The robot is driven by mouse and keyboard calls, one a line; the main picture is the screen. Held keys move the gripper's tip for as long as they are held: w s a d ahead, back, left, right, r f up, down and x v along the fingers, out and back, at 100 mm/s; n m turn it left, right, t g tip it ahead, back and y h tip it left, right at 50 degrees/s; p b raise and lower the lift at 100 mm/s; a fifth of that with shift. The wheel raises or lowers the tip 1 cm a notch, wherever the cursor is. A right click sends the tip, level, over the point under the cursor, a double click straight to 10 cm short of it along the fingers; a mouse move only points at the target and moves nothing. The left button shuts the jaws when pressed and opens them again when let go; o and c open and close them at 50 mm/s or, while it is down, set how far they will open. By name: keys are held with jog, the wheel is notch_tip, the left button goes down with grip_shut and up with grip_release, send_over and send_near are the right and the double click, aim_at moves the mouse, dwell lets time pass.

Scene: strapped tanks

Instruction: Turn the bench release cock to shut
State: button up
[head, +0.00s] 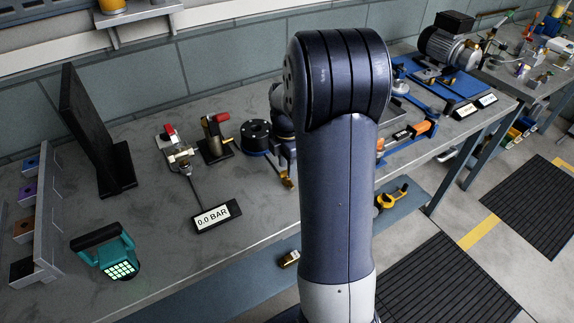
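A small valve assembly (179,158) with a red-tipped handle stands on the bench, left of the middle. A thin line runs from it to a display (216,216) that reads 0.0 BAR. To its right is a black bracket fitting (213,146) with a brass part and a red lever pointing right. I cannot tell for sure which of the two is the release cock, nor its handle's exact setting. My arm fills the middle of the head view.
A black upright panel (88,125) and a teal lamp-like device (106,254) are on the left of the grey bench (165,262). A black round part (256,135) stands right of the fittings. A motor (446,48) is at the far right.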

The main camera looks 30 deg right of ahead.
jog(key=shift+f, duration=0.6)
grip_shut()
